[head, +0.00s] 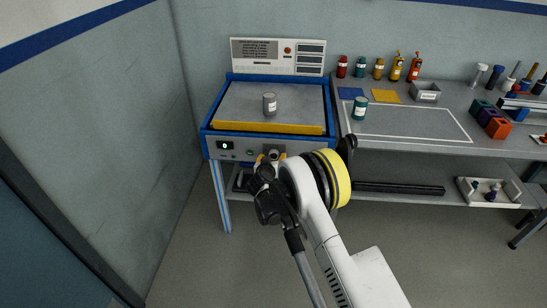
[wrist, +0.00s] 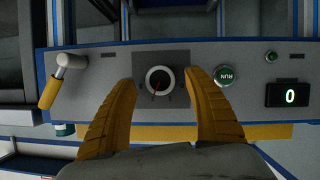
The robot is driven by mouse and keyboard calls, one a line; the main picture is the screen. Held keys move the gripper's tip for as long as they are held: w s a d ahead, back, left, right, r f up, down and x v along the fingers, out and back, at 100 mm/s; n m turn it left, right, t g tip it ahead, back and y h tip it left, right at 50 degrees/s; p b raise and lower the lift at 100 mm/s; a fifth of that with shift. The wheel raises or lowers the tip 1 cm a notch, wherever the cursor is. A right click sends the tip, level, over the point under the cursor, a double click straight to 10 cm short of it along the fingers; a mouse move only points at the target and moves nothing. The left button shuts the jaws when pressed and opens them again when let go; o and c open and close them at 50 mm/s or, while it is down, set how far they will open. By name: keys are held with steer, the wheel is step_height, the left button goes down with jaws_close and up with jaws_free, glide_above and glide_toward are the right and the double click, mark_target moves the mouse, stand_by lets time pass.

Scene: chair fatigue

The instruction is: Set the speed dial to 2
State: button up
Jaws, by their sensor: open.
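The speed dial (wrist: 159,80) is a round white-rimmed knob with a dark centre and a red pointer, on a dark plate in the grey front panel (wrist: 110,65). Its number marks are too small to read. My gripper (wrist: 159,77) is open, with one yellow finger on each side of the dial; I cannot tell whether either touches it. In the head view my gripper (head: 270,158) is at the machine's front panel, and my arm hides much of that area. The display (wrist: 289,95) reads 0 and also shows in the head view (head: 225,145).
The green RUN button (wrist: 226,75) lies just right of the right finger in the wrist view. A lever with a yellow grip (wrist: 50,92) sticks out at the left. A grey can (head: 270,104) stands on the machine bed. A workbench (head: 400,128) adjoins on the right.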

steer(key=d+v, duration=0.1)
steer(key=v, duration=0.9)
steer(key=shift+a, duration=0.45)
steer(key=s+d+r+g, duration=0.1)
steer(key=s+d+r, duration=0.2)
steer(key=d+r, duration=0.5)
steer(key=s+d+r+g, duration=0.2)
steer(key=d+r, duration=0.3)
steer(key=r, duration=0.4)
steer(key=s+d+r+m+g, duration=0.1)
steer(key=s+d+r, duration=0.35)
steer(key=s, duration=0.25)
steer(key=s+d+r+g, duration=0.1)
steer(key=s+d+r, duration=0.2)
steer(key=s+d, duration=0.25)
steer(key=s+d+f+g+y, duration=0.1)
steer(key=s+d, duration=0.2)
steer(key=s, duration=1.9)
steer(key=shift+g, duration=0.3)
